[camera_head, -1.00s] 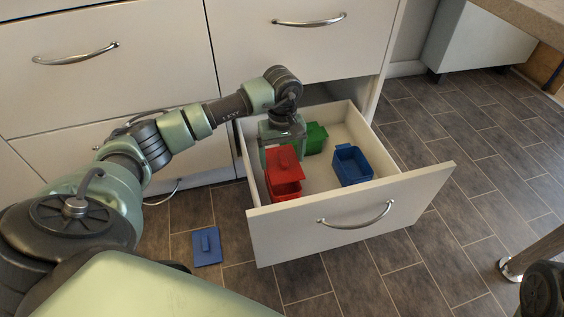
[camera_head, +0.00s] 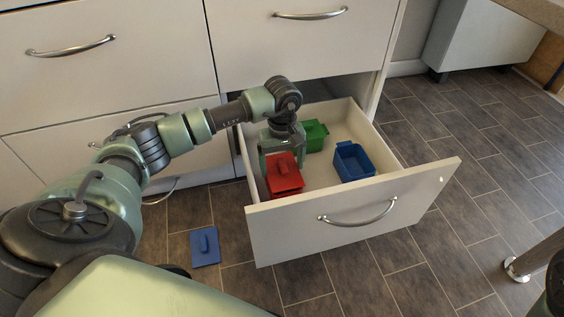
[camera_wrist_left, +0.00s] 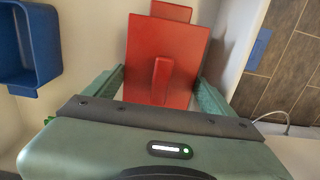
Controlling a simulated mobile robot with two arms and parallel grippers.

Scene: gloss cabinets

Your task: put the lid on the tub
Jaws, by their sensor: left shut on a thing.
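The red lid (camera_head: 285,171), a flat plate with a raised bar handle, is over the red tub (camera_head: 290,192) in the open drawer's front left. My left gripper (camera_wrist_left: 162,82) is shut on the lid, with a finger at each side of it in the left wrist view. The lid covers most of the tub's opening; part of red tub shows past its far edge in the wrist view (camera_wrist_left: 171,12). I cannot tell whether the lid touches the rim all round. My right gripper is not in view.
The open drawer (camera_head: 352,221) also holds a green tub (camera_head: 316,136) behind and an open blue tub (camera_head: 353,162) to the right. A blue lid (camera_head: 205,246) lies on the floor left of the drawer. The drawer's middle is clear.

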